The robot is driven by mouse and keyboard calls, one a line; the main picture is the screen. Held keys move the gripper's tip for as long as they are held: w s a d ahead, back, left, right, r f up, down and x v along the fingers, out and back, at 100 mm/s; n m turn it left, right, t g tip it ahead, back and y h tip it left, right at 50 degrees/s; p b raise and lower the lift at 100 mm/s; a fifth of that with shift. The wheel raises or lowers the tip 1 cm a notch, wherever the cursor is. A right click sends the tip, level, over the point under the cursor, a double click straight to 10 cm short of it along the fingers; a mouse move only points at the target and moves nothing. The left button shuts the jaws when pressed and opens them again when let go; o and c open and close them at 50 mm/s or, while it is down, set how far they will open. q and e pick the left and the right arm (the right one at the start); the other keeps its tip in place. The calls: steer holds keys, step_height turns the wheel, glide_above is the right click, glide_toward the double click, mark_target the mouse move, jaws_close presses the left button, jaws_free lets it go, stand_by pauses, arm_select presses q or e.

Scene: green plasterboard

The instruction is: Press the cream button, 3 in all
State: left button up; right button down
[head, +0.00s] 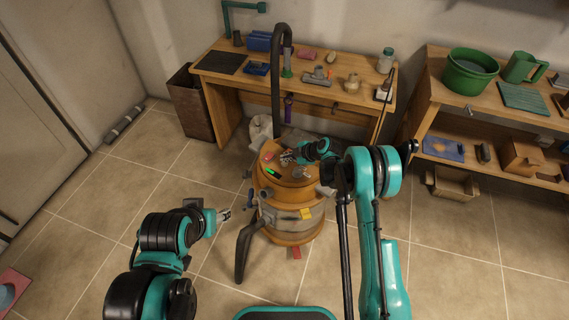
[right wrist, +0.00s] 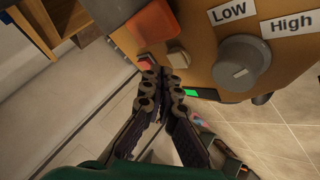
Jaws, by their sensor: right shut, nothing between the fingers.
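The cream button (right wrist: 178,58) is a small pale block on the orange-tan panel of the shop vacuum (head: 292,218). In the right wrist view it lies just beyond my right gripper's fingertips (right wrist: 163,78), slightly to their right. The fingers are shut with nothing between them. I cannot tell whether the tips touch the button. In the head view my right gripper (head: 288,157) is over the vacuum's top, and the button cannot be made out there. My left gripper (head: 226,214) hangs left of the vacuum, apart from it; its fingers are too small to judge.
Beside the cream button are a red button (right wrist: 146,62), a large orange-red switch (right wrist: 152,22) and a grey knob (right wrist: 242,63) under "Low" and "High" labels. A green light (right wrist: 189,92) glows on the panel edge. A workbench (head: 235,82) stands behind the vacuum.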

mark_target(286, 164)
steer(key=shift+f, duration=0.1)
stand_by(0.8)
steer(key=shift+f+b, duration=0.35)
steer(key=shift+b, duration=0.2)
steer(key=shift+f, duration=0.3)
stand_by(0.7)
steer(key=shift+r, duration=0.8)
steer(key=shift+r+p, duration=1.45)
steer(key=shift+r, duration=1.05)
